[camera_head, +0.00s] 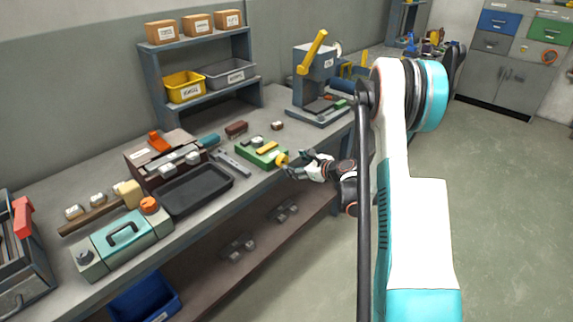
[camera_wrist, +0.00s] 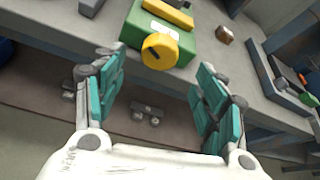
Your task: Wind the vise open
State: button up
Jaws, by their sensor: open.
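The vise is a green block (camera_head: 254,154) with a yellow bar on top, at the front edge of the workbench in the head view. Its round yellow knob (camera_head: 282,160) faces the room. The vise (camera_wrist: 190,48) also shows at the top of the wrist view, with the knob (camera_wrist: 160,51) nearest me. My gripper (camera_head: 296,168) is just in front of the knob. In the wrist view my gripper (camera_wrist: 156,95) is open and empty, its teal-padded fingers wide apart. The knob lies ahead of the fingertips, roughly between their lines. I cannot tell whether any finger touches it.
A black tray (camera_head: 196,191) and a toolbox (camera_head: 122,240) lie along the bench to the left. A press (camera_head: 318,85) stands behind to the right. A lower shelf (camera_head: 262,232) holds metal parts. The floor (camera_head: 510,200) to the right is clear.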

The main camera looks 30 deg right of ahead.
aim_at(285, 161)
jog(key=b+x, duration=0.1)
jog(key=x, duration=0.6)
jog(key=shift+b, duration=0.35)
jog(key=shift+c, duration=0.6)
jog(key=c, duration=0.9)
